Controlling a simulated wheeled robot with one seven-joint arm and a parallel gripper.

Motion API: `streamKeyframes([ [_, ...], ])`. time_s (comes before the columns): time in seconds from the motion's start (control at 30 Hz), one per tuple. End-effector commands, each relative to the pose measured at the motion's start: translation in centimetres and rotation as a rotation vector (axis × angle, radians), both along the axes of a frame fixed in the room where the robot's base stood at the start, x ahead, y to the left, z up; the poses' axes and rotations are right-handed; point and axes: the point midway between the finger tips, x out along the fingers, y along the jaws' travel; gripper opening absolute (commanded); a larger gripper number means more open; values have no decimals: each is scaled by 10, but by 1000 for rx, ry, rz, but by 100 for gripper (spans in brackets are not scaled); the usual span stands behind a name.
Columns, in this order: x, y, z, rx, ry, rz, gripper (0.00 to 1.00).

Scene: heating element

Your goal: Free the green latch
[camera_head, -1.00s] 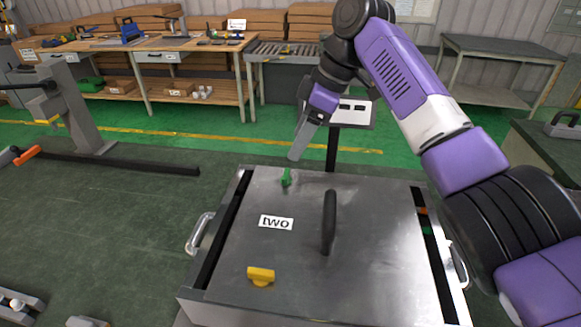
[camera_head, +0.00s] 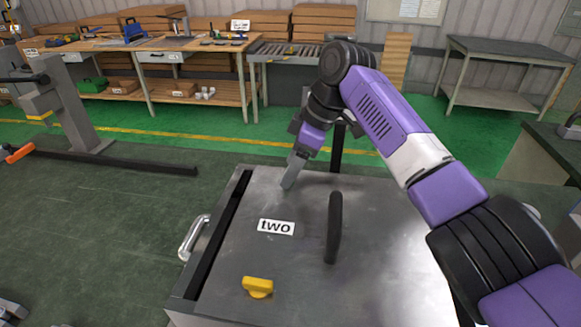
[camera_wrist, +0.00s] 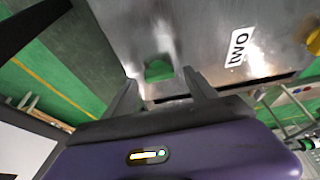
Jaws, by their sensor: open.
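The green latch (camera_wrist: 158,70) shows in the wrist view on the metal lid, between the two fingers of my gripper (camera_wrist: 162,90) and slightly beyond their tips. The fingers are spread apart with the latch not gripped. In the head view my gripper (camera_head: 288,184) points down at the far part of the metal lid (camera_head: 285,262) and hides the latch. I cannot tell whether a finger touches the latch.
A yellow latch (camera_head: 258,287) sits near the lid's front edge. A dark upright handle (camera_head: 334,228) stands mid-lid, right of my gripper. A "two" label (camera_head: 276,227) lies flat between. A side handle (camera_head: 193,238) sticks out on the left.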

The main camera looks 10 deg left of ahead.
Motion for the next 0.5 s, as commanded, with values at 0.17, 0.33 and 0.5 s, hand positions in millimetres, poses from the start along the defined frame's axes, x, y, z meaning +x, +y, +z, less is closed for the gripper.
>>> streamKeyframes([
  [0.17,0,4,-10,1,0,0,65],
  [0.33,0,4,-11,0,-1,0,65],
  [0.5,0,4,-10,0,-1,0,48],
])
